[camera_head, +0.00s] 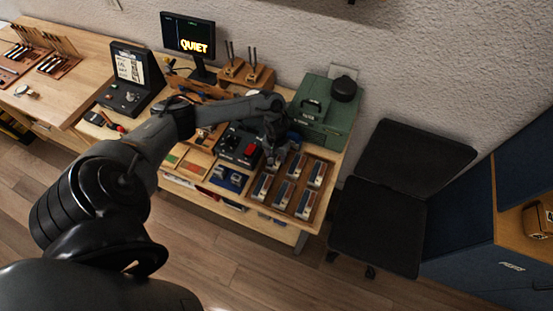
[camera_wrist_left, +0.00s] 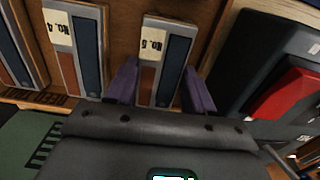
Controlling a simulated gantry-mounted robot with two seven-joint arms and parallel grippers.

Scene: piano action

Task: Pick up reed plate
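Several reed plates stand in a wooden tray (camera_head: 308,213) at the right end of the bench in the head view. In the left wrist view, a reed plate marked No. 5 (camera_wrist_left: 178,60) has a pale label, a brown strip and a dark blue strip. Another, marked No. 4 (camera_wrist_left: 90,50), is beside it. My left gripper (camera_wrist_left: 160,70) is open, its purple fingers on either side of the No. 5 plate's near end, with gaps visible. In the head view the left gripper (camera_head: 274,156) is over the tray's back left part and hides the plate there. My right gripper is not in view.
A black device with a red part (camera_head: 238,146) stands close left of the tray; its red part (camera_wrist_left: 285,100) also shows in the wrist view. A green case (camera_head: 325,110) stands behind the tray. A black chair (camera_head: 378,225) is to the right.

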